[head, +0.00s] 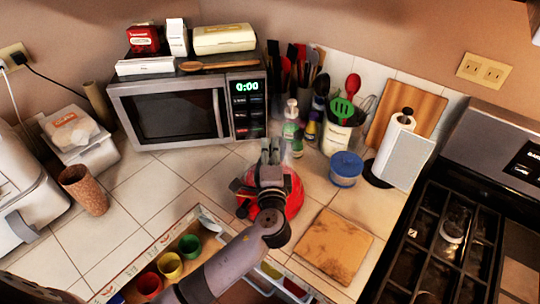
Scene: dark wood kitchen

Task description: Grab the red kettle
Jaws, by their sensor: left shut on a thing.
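The red kettle (293,191) stands on the tiled counter near the front edge, in front of the utensil crock. My left gripper (270,152) reaches over it from the front and is shut on it, seemingly at the top or handle. My wrist and gripper hide the middle of the kettle, so the exact contact does not show. My right gripper is not in view.
A microwave (180,112) stands behind left, and a blue-lidded jar (346,168) stands right of the kettle. A wooden board (333,246) lies front right, beside the stove (440,240). Colored cups (170,265) sit in front. Tiles left of the kettle are clear.

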